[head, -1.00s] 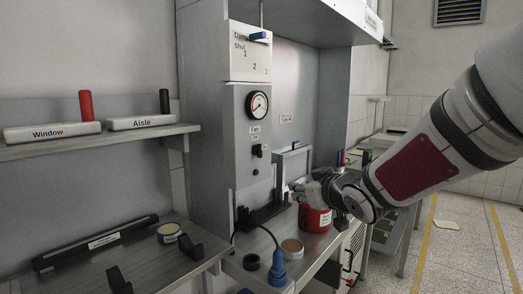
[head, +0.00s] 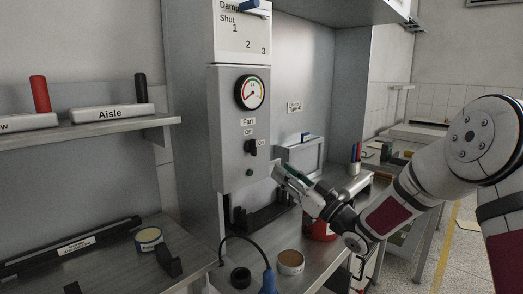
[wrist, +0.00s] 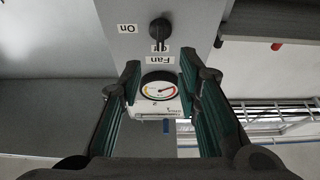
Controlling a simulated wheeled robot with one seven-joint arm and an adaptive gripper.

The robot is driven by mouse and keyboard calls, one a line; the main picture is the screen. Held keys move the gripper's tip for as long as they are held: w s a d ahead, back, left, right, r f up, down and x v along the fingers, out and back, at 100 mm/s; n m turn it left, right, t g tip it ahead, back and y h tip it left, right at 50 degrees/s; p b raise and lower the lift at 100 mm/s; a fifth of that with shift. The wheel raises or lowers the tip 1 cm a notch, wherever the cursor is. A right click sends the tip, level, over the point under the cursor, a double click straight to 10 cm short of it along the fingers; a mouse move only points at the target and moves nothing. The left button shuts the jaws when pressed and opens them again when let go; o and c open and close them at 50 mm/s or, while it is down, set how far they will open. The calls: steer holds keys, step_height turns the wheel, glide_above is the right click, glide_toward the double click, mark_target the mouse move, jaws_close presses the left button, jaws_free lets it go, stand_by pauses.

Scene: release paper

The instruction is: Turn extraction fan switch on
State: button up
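The fan switch (head: 250,147) is a black knob on the grey control panel, below the "Fan" and "Off" labels, with "On" at its right. In the upside-down wrist view the knob (wrist: 159,31) shows near the top, its handle seeming to point toward the partly covered "Off" label. The "On" label (wrist: 127,29) is at the left there. My gripper (head: 281,172) is in front of the panel, right of and a little below the switch, apart from it. In the wrist view its green-sided fingers (wrist: 160,80) are spread with nothing between them.
A round gauge (head: 250,92) sits above the switch and a small dark button (head: 250,172) below it. The shelf (head: 125,133) juts out at left.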

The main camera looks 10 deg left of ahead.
mark_target(256, 147)
steer(key=x, duration=1.1)
steer(key=shift+a+p, duration=0.15)
steer(key=shift+p, duration=0.2)
jaws_close()
